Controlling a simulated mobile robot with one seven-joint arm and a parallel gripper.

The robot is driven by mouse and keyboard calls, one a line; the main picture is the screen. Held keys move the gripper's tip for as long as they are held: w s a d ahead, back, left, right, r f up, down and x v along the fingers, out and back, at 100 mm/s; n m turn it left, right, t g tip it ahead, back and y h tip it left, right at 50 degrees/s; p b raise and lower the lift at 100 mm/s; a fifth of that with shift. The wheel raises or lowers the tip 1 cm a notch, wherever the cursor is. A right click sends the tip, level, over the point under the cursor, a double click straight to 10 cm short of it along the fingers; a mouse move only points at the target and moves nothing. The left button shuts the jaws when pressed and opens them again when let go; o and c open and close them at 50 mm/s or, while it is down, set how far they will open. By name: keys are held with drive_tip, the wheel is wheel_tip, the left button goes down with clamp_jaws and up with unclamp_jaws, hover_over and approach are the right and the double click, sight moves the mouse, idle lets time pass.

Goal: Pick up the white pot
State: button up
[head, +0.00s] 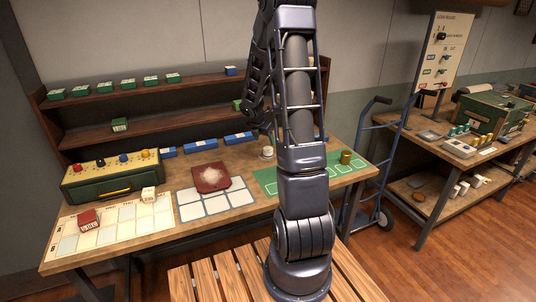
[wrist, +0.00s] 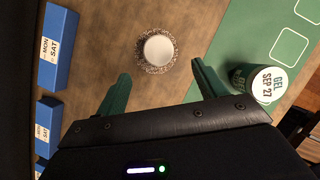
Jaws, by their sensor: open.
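The white pot shows in the wrist view as a small round thing with a pale top (wrist: 158,49) and a speckled rim, on the wooden tabletop. In the head view the white pot (head: 267,152) stands near the back of the table, just left of my arm. My gripper (wrist: 162,82) is open, its two green fingers apart and nothing between them. The pot lies beyond the fingertips, roughly centred between them in the wrist view. The head view mostly hides my gripper behind my arm.
A green labelled tin (wrist: 262,82) stands on the green mat (wrist: 235,42), right of my right finger. Blue boxes (wrist: 58,47) line the left in the wrist view. A dark red pad (head: 211,178) and a green console (head: 112,180) are on the table. Shelves (head: 150,126) rise behind.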

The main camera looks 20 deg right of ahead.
sight(267, 148)
drive_tip(key=shift+x, duration=4.9)
drive_tip(key=shift+w, duration=0.1)
drive_tip(key=c, duration=1.1)
